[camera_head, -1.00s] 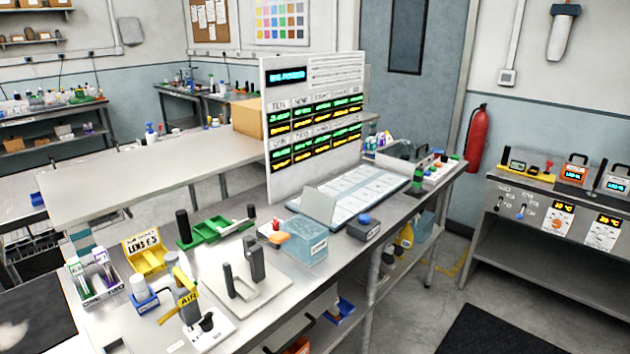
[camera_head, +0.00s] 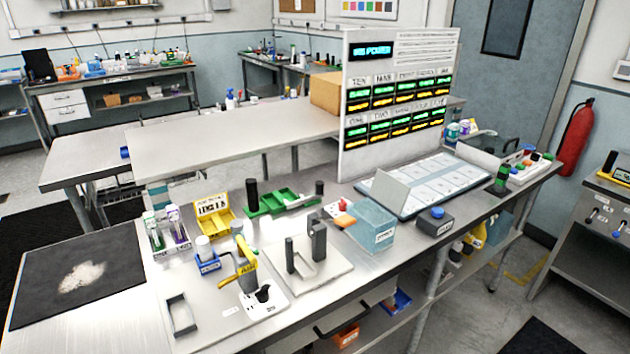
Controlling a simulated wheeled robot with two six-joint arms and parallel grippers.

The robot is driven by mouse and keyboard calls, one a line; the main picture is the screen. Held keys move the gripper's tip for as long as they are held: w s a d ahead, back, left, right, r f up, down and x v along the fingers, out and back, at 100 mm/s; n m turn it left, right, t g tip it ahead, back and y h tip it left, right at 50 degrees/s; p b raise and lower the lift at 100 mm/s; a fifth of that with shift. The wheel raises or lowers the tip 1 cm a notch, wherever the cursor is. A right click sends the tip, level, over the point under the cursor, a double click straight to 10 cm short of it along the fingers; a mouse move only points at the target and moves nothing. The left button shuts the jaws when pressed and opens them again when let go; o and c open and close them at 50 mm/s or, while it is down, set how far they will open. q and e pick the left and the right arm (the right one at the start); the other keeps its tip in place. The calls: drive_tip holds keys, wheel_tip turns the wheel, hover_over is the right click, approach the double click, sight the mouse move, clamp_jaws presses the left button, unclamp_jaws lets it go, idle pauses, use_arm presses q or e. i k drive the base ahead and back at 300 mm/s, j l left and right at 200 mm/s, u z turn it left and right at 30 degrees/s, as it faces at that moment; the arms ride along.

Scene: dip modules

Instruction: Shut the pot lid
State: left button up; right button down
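I cannot pick out a pot with a lid for certain. A blue-tinted box (camera_head: 371,228) with a label stands on the front workbench. A small dark box with a blue knob (camera_head: 436,219) stands to its right. A grey panel (camera_head: 389,193) leans upright at the left end of a white gridded tray (camera_head: 430,184). A dark see-through cover (camera_head: 496,146) stands near the bench's right end; whether it belongs to a pot is unclear. Neither of my grippers is in view.
The workbench (camera_head: 330,290) also holds a yellow bin (camera_head: 211,216), a green rack (camera_head: 280,203), a vial rack (camera_head: 168,236), a fixture plate (camera_head: 312,274) and a black mat (camera_head: 78,275). A tall display board (camera_head: 397,100) stands behind. A fire extinguisher (camera_head: 576,136) hangs at right.

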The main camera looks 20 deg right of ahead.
sight(387, 190)
drive_tip(key=l+u, duration=0.25)
drive_tip(key=l, duration=0.3)
drive_tip(key=l+u, duration=0.25)
drive_tip(key=l, duration=0.3)
drive_tip(key=l+u, duration=0.25)
drive_tip(key=l, duration=0.3)
drive_tip(key=k+l+u, duration=0.1)
drive_tip(key=l+u, duration=0.15)
drive_tip(key=l, duration=0.3)
drive_tip(key=k+l+u, duration=0.1)
drive_tip(key=l+u, duration=0.15)
drive_tip(key=l, duration=0.3)
